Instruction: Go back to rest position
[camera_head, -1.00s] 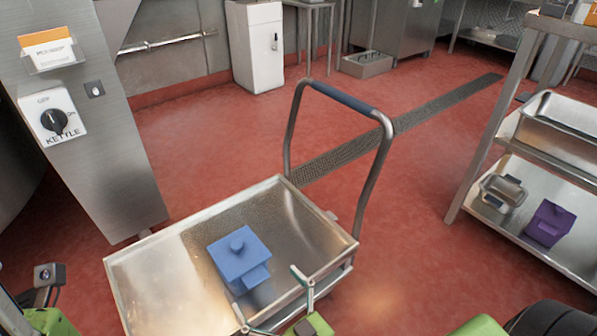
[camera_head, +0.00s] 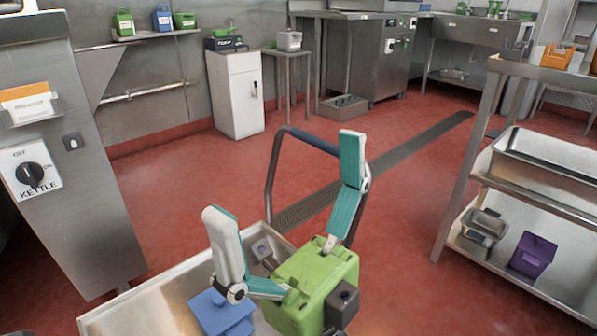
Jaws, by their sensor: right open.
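My right gripper (camera_head: 283,180) shows large at the lower middle, with a green body and two teal and white fingers spread wide apart. It is open, with nothing between the fingers. It is raised above the metal cart (camera_head: 150,300) and hides much of its tray. A blue box with a lid (camera_head: 222,312) sits on the cart tray, left of and below the gripper body, partly hidden. My left gripper is not in this view.
A grey kettle panel (camera_head: 75,215) stands at the left. The cart's handle (camera_head: 272,180) rises behind the gripper. A steel shelf rack (camera_head: 468,160) at right holds a metal pan and a purple box (camera_head: 533,255). Red floor (camera_head: 190,185) lies open behind the cart.

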